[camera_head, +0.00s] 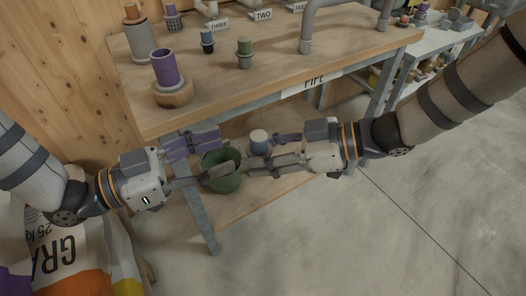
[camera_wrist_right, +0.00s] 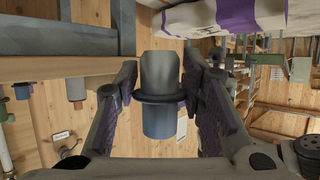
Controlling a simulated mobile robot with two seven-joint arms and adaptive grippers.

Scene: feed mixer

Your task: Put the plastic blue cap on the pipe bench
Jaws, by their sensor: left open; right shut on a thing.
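The plastic blue cap is in my right gripper (camera_head: 264,152). In the right wrist view, which looks upside down, the cap (camera_wrist_right: 162,120) has a blue end, a dark flange and a grey end, between the two fingers. My right gripper is shut on it, in front of the bench and below its top. My left gripper (camera_head: 213,158) is open and empty, to the left of the cap. The pipe bench (camera_head: 280,75) has a wooden top and a PIPE label (camera_head: 315,80).
On the bench stand a purple cylinder (camera_head: 164,68) in a wooden ring, a small blue capped piece (camera_head: 207,41), a green one (camera_head: 244,52) and a grey bent pipe (camera_head: 306,35). A green bucket (camera_head: 225,182) is below. The bench's front right is clear.

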